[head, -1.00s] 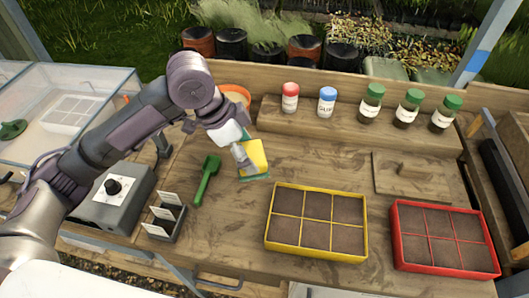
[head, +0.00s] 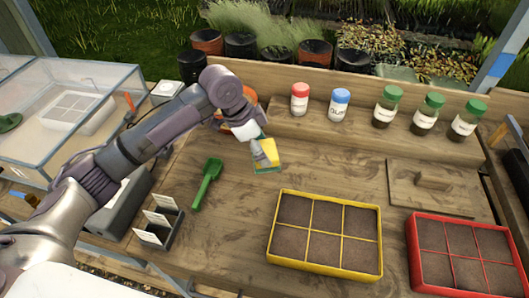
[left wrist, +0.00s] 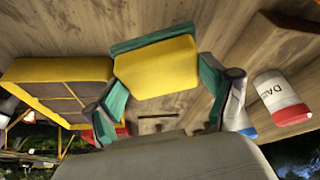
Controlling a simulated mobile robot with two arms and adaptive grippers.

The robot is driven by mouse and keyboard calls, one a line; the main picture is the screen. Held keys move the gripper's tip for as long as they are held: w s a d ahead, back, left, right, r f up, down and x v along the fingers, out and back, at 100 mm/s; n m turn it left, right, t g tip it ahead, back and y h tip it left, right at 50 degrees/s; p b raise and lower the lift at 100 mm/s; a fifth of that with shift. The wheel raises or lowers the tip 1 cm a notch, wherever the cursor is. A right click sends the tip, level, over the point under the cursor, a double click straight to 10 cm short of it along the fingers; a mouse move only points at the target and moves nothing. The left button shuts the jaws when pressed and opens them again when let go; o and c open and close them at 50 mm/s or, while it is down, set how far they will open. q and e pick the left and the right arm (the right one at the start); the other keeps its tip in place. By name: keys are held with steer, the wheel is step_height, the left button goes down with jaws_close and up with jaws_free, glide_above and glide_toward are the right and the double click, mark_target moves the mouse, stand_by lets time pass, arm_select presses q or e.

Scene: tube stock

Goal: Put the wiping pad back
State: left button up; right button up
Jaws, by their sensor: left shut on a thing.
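The wiping pad (head: 268,155), yellow with a green edge, is in my left gripper (head: 260,147) over the wooden bench top, right of the green scoop. In the left wrist view the pad (left wrist: 158,68) spans between the two teal-lined fingers (left wrist: 160,88), and its green layer shows behind the yellow. The gripper is shut on it. I cannot tell exactly how high the pad is above the bench. An orange dish (head: 251,94) is mostly hidden behind my left arm. My right gripper is not in view.
The green scoop (head: 207,183) and a label rack (head: 159,221) lie to the left. A yellow seed tray (head: 271,249) and a red one (head: 420,269) are in front. Several jars, including a red-capped one (head: 299,100), stand on the back shelf. The bench centre is clear.

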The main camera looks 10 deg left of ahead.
mark_target(263, 140)
arm_select(q)
steer(key=w+f, duration=0.2)
steer(key=w, duration=0.1)
steer(key=shift+w, duration=0.25)
step_height(263, 140, down, 4)
steer(key=shift+a+r+p, duration=0.1)
steer(key=shift+r+p, duration=0.05)
steer(key=shift+p, duration=0.35)
steer(key=shift+f, duration=0.2)
steer(key=shift+f, duration=0.2)
steer(key=o, duration=1)
steer(key=shift+c, duration=0.2)
steer(key=b+v, duration=0.1)
steer(key=v, duration=1.1)
steer(key=shift+r, duration=0.2)
